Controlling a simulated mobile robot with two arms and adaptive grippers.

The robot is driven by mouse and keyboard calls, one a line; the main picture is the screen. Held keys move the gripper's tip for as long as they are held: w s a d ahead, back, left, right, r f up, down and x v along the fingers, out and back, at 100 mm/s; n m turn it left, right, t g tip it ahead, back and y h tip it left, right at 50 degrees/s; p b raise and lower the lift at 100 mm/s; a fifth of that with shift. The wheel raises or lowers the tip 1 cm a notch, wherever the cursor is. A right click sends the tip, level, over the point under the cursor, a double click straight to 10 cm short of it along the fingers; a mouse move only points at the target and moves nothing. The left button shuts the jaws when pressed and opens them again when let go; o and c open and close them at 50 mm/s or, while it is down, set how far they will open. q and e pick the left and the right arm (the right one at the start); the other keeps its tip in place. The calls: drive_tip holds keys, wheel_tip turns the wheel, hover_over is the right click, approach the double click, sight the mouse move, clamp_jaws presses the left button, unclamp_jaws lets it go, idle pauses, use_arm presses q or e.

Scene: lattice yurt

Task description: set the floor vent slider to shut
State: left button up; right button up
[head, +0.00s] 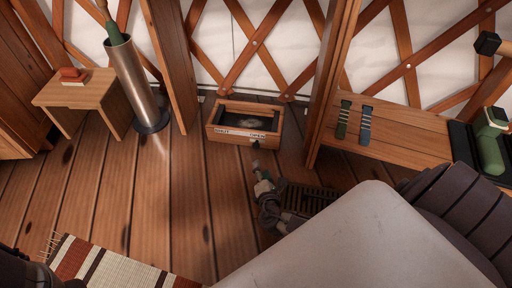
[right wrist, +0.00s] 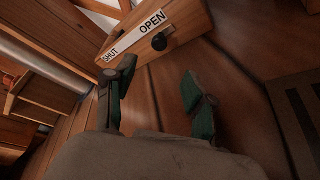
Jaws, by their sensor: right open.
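The floor vent (head: 230,136) is a low wooden box with a dark opening on top, on the plank floor by the lattice wall. Its front carries a white label strip (right wrist: 135,36), with SHUT at the left end and OPEN at the right. The black slider knob (right wrist: 159,42) sits below the strip at the OPEN end; it also shows in the head view (head: 256,144). My right gripper (right wrist: 158,88) is open and empty, its green-padded fingers apart, short of the knob and not touching it. My left gripper does not show.
A dark slotted floor grate (head: 312,200) lies right of my right gripper. A metal cylinder (head: 136,85) and a small table (head: 75,92) stand left. A wooden bench (head: 390,145) stands right, behind a post. A striped rug (head: 105,268) lies front left.

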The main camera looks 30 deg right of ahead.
sight(256, 148)
drive_tip(key=shift+w+d+f, duration=0.1)
drive_tip(key=shift+w+d, duration=0.05)
drive_tip(key=shift+w, duration=0.3)
drive_tip(key=b+x, duration=0.7)
drive_tip(key=x, duration=0.4)
drive_tip(key=shift+w+d+f, duration=0.15)
drive_tip(key=shift+w+f, duration=0.05)
drive_tip(key=shift+w, duration=0.15)
drive_tip(key=shift+w+d, duration=0.2)
drive_tip(key=shift+w, duration=0.2)
clamp_jaws()
